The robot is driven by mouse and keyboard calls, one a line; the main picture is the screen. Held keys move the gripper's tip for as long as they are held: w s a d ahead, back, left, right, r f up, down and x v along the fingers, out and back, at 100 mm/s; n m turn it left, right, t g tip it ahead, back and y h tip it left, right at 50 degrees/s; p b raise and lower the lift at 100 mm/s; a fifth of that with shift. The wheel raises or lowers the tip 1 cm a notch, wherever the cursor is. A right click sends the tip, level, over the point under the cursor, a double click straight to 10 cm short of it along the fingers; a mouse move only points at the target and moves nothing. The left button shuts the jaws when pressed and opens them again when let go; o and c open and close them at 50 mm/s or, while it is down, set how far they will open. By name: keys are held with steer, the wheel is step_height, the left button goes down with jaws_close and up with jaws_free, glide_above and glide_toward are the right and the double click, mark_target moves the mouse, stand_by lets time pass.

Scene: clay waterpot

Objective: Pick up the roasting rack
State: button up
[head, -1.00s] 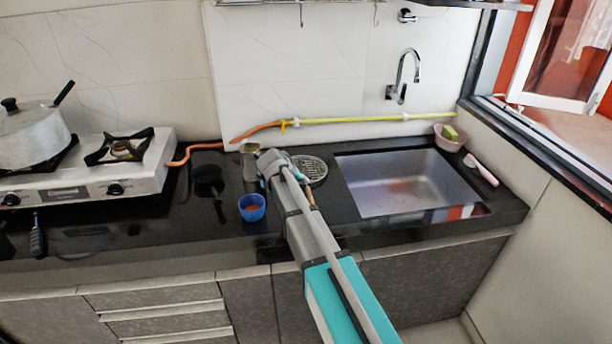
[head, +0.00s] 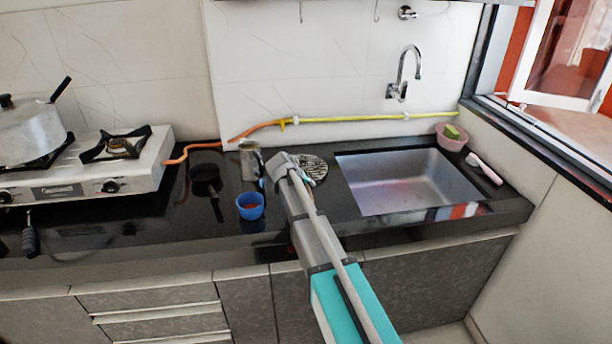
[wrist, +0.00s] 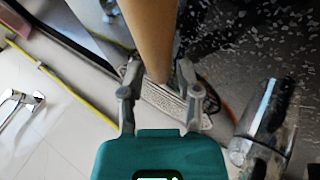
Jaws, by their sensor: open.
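The roasting rack (head: 314,167) is a round metal grid lying on the dark counter between the metal cup and the sink. In the wrist view its grid (wrist: 163,101) shows between the fingers, and its brown wooden handle (wrist: 150,30) runs up to the top edge. My gripper (wrist: 160,73) is open, with one finger on each side of the handle's lower end. I cannot tell whether either finger touches it. In the head view my gripper (head: 288,165) is at the rack's left side, and my arm hides part of the rack and its handle.
A metal cup (head: 250,162) stands just left of my gripper and shows at right in the wrist view (wrist: 268,130). A blue bowl (head: 250,206) sits nearer the front edge. The sink (head: 405,180) is to the right. A yellow hose (head: 360,119) runs along the wall.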

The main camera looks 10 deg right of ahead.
stand_by(0.4)
jaws_close()
steer(key=shift+r, duration=0.2)
step_height(320, 180, up, 3)
steer(key=p, duration=0.3)
steer(key=shift+f, duration=0.15)
steer(key=s+a+r+p, duration=0.7)
steer(key=s+r+p, duration=0.3)
steer(key=s, duration=0.1)
steer(key=shift+s+a, duration=0.25)
steer(key=shift+s, duration=0.15)
stand_by(0.5)
